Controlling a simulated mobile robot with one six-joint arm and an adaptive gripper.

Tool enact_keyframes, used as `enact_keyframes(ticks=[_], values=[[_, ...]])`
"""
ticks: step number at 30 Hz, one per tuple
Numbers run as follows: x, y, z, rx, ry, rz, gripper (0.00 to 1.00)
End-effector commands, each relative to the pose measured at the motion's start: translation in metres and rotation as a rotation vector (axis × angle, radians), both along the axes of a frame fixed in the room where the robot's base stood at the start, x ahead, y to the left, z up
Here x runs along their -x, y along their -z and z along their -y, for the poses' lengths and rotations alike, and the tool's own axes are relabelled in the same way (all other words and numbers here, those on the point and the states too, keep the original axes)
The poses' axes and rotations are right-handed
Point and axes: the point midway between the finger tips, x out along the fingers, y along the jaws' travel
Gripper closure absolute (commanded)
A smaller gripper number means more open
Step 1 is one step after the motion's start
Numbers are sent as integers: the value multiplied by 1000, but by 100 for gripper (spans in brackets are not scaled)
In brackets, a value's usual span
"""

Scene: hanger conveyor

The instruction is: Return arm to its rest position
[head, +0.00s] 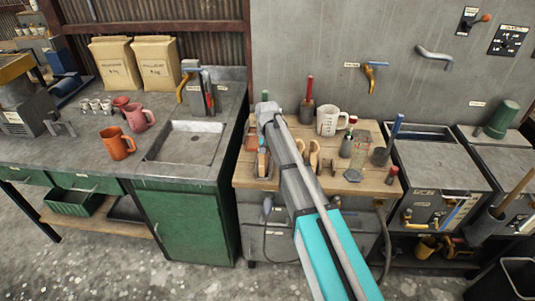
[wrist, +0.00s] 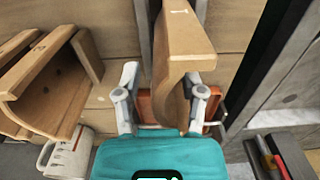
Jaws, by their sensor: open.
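My gripper (wrist: 165,90) shows in the wrist view, with its two pale fingers apart. A light wooden piece (wrist: 184,38) with a curved lower end stands between or in front of the fingers; I cannot tell whether they touch it. An orange thing (wrist: 146,104) shows partly behind the fingers. In the head view my arm (head: 296,185) reaches over the wooden-topped bench (head: 330,188), and the gripper cannot be made out clearly.
In the wrist view another wooden piece (wrist: 45,85) and a white mug (wrist: 66,150) are at left. At left, a sink (head: 190,146) and an orange mug (head: 118,144).

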Motion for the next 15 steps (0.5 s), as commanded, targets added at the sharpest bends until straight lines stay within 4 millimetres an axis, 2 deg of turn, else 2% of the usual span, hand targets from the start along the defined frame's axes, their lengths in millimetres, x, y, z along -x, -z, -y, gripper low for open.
enact_keyframes(ticks=[8,15], values=[[0,-6,0,-12,-3,11,48],[-3,-30,2,-65,-15,64,48]])
